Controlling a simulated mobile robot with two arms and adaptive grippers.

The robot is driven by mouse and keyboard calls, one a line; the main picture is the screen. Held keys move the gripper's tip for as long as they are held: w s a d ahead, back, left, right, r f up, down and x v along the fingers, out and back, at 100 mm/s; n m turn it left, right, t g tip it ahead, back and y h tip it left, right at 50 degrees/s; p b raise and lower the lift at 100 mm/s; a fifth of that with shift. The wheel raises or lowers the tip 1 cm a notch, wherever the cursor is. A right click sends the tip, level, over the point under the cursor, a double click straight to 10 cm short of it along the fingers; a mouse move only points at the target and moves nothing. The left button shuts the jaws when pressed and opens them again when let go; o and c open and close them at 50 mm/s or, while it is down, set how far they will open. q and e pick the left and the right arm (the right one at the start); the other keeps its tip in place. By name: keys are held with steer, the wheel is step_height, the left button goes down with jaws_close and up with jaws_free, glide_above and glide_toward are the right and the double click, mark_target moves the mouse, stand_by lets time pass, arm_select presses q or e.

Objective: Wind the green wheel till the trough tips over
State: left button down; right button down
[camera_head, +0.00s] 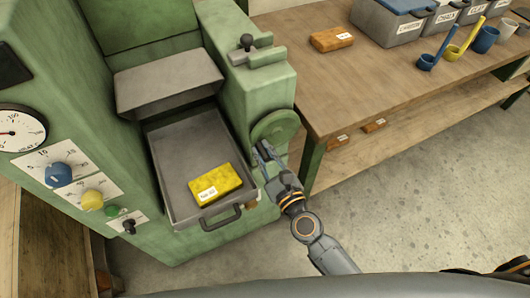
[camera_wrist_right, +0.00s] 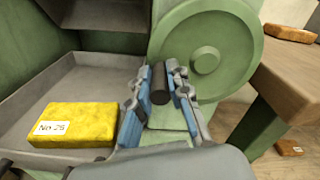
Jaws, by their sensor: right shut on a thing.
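The green wheel (camera_head: 275,130) is on the right side of the green machine; it fills the upper middle of the right wrist view (camera_wrist_right: 205,55). A dark handle (camera_wrist_right: 176,84) stands out from the wheel's lower left part. My right gripper (camera_head: 265,155) is at the wheel, its blue-lined fingers (camera_wrist_right: 168,95) shut on this handle. A grey metal trough (camera_head: 168,82) sits tilted in the machine's opening, above a grey tray (camera_head: 170,160). Whether the trough holds anything is hidden. My left gripper is not in view.
A yellow block (camera_head: 215,184) labelled No 25 lies in the tray, which has a dark front handle (camera_head: 222,218). A wooden bench (camera_head: 320,85) stands right of the wheel, bearing an orange block (camera_head: 331,39), grey bins (camera_head: 390,22) and scoops. The floor at lower right is clear.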

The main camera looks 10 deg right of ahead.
steer(key=shift+a+r, duration=0.1)
steer(key=shift+r, duration=0.15)
steer(key=c, duration=1.3)
jaws_free()
steer(key=shift+o, duration=0.2)
steer(key=shift+f, duration=0.1)
steer(key=shift+s, duration=0.25)
steer(key=v, duration=1.1)
steer(key=shift+s, duration=0.3)
